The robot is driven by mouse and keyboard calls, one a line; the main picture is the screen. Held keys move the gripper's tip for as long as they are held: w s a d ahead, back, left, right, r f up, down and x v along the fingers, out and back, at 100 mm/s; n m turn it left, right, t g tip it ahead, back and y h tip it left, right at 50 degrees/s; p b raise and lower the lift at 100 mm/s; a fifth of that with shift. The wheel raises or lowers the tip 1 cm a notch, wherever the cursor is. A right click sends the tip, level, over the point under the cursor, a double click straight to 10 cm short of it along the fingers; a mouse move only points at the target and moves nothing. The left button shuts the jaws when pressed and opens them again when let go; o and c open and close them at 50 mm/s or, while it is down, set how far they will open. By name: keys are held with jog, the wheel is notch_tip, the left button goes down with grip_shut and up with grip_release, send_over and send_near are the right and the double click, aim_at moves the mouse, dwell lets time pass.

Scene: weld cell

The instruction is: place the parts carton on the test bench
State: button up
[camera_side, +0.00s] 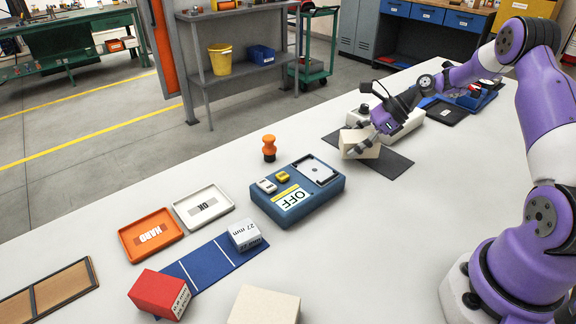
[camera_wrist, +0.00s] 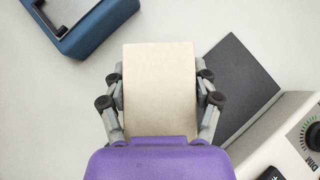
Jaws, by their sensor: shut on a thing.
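A plain cream carton (camera_side: 360,144) is between the fingers of my gripper (camera_side: 366,138), over the left part of a dark grey mat (camera_side: 393,167). The wrist view shows the carton (camera_wrist: 160,85) from above, with a finger of my gripper (camera_wrist: 160,98) against each long side. I cannot tell how far it is above the surface. A second cream box (camera_side: 264,306) stands at the near edge of the side view. No label names the parts carton or the test bench; the long light-topped bench (camera_side: 350,235) carries these things.
A blue unit (camera_side: 297,190) marked OFF and an orange knob-like piece (camera_side: 269,147) stand left of the carton. A white device with a dial (camera_wrist: 303,132) is close on the right in the wrist view. Trays, a red box (camera_side: 159,294) and a white box (camera_side: 243,235) stand farther left.

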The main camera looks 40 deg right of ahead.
notch_tip(320, 180, up, 2)
jog(key=shift+r, duration=0.15)
jog(key=s+a+r, duration=0.3)
jog(key=a+r, duration=0.4)
jog(key=a, duration=0.4)
jog(key=s+a+r+m+t+h, duration=0.1)
jog(key=s+r+m+t+h, duration=0.1)
jog(key=r, duration=0.6)
jog(key=shift+s+a+m, duration=0.4)
jog(key=shift+s+m, duration=0.35)
jog(key=shift+m, duration=0.35)
jog(key=shift+r, duration=0.1)
jog(key=w+f+n, duration=0.1)
jog(key=f, duration=0.2)
jog(key=w+d+f+n+g+y, duration=0.1)
jog(key=f, duration=0.1)
jog(key=w+f+n+g+y, duration=0.1)
jog(key=w+f+n, duration=0.1)
jog(key=f, duration=0.1)
jog(key=shift+d+f, duration=0.25)
jog(key=shift+f, duration=0.1)
